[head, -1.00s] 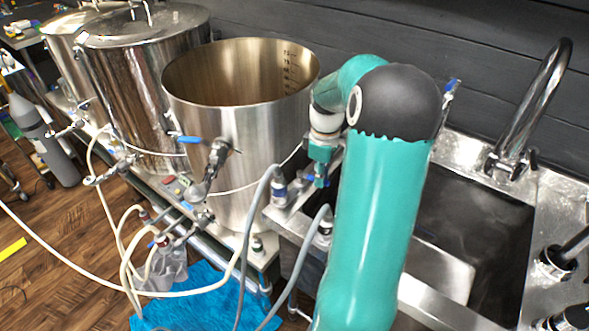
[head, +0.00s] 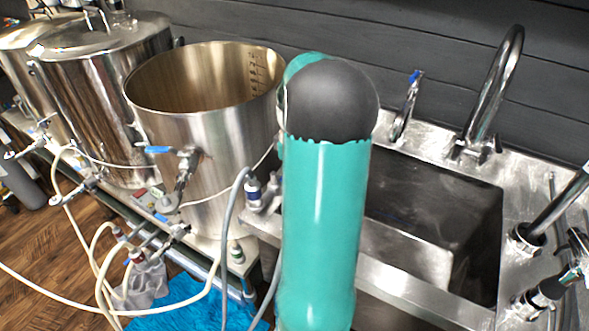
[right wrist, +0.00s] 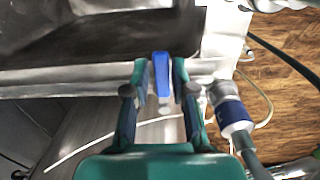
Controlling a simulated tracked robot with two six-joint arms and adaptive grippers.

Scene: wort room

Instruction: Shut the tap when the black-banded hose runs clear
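My right arm stands across the middle of the head view and hides its own gripper there. In the right wrist view my right gripper (right wrist: 161,85) is open, its two fingers either side of a blue tap handle (right wrist: 161,72), with narrow gaps showing. A grey hose with a blue-and-white fitting (right wrist: 234,116) is right of the fingers. In the head view a grey hose (head: 230,205) rises to a blue-banded fitting (head: 253,188); another grey hose (head: 268,300) is mostly behind my arm. I cannot make out a black band or the flow. My left gripper is out of view.
An open steel kettle (head: 210,150) with a blue-handled valve (head: 160,149) stands left of my arm. A steel sink (head: 430,215) with a tall faucet (head: 495,85) lies right. Pale hoses (head: 70,295) cross the floor near a blue cloth (head: 185,300).

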